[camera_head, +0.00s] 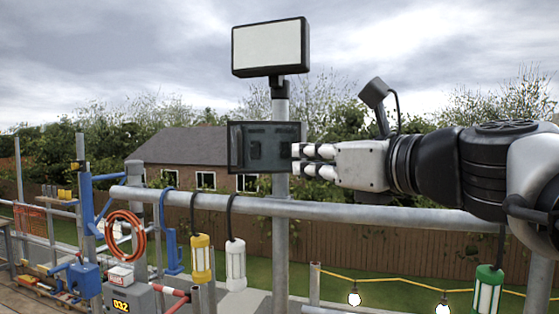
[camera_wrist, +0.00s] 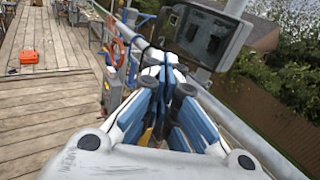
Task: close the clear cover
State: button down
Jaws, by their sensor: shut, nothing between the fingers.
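A dark framed box with a clear, tinted front (camera_head: 240,147) is fixed on the grey post. Darker switch-like shapes show inside it. I cannot clearly tell how far its clear cover stands from the box. My gripper (camera_head: 302,151) reaches in from the right, fingers shut and empty, with the tips at the box's right edge. I cannot tell whether they touch it. In the wrist view the box (camera_wrist: 204,38) is beyond and to the right of my shut fingertips (camera_wrist: 166,62).
A white lamp panel (camera_head: 270,46) tops the post (camera_head: 281,225). A horizontal rail (camera_head: 350,212) runs below my gripper, with yellow (camera_head: 200,258), white (camera_head: 236,265) and green (camera_head: 488,290) lanterns hanging. An orange hose (camera_head: 124,232) hangs at left. Wooden decking (camera_wrist: 50,100) lies left in the wrist view.

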jog(key=p+x, duration=0.1)
jog(key=x, duration=1.2)
jog(key=shift+a+r+p, duration=0.2)
jog(key=shift+a+p, duration=0.2)
jog(key=shift+a, duration=0.2)
